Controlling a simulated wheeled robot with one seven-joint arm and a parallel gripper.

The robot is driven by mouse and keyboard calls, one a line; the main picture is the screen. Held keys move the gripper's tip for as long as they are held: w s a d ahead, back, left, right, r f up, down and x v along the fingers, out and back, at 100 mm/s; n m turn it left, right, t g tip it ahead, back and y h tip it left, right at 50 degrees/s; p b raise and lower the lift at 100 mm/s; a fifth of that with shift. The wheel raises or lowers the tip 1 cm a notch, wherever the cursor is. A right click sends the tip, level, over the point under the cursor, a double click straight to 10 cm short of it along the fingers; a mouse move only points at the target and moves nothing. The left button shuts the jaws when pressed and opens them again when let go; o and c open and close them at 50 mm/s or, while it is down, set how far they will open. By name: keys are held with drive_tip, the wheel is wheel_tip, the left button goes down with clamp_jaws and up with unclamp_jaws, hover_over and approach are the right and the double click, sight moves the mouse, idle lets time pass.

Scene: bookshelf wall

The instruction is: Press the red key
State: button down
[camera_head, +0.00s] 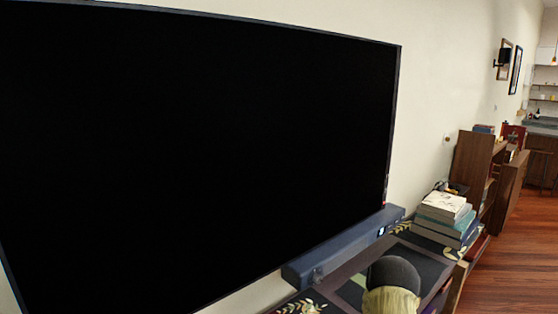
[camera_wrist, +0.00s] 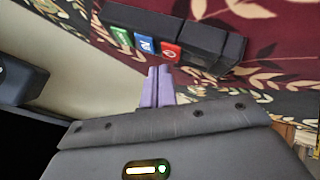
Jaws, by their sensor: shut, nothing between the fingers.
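In the wrist view, a dark key block carries a red key (camera_wrist: 171,51), a blue key (camera_wrist: 145,45) and a green key (camera_wrist: 122,38) in a row. The red key is the rightmost of the three and bears a pale mark. My gripper (camera_wrist: 159,69) shows as two purple fingers side by side, shut and empty. In the picture, the fingertips lie just below the gap between the blue and red keys. I cannot tell how far they are from the block in depth. I cannot make out the keys in the head view.
A large black screen (camera_head: 200,150) fills the wall at left, with a soundbar (camera_head: 345,247) below its right end. A stack of books (camera_head: 445,220) stands on the cabinet at right. Shelves (camera_head: 475,160) stand beyond it. Wooden floor (camera_head: 510,245) is open at far right.

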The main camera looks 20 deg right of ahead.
drive_tip(key=shift+f, duration=0.1)
drive_tip(key=shift+f+b, duration=0.35)
drive_tip(key=shift+f, duration=0.25)
idle(0.6)
drive_tip(key=shift+r, duration=0.1)
drive_tip(key=shift+r+p, duration=0.35)
drive_tip(key=shift+r, duration=0.35)
wheel_tip(320, 180, up, 6)
drive_tip(key=p, duration=0.4)
drive_tip(key=shift+p, duration=0.3)
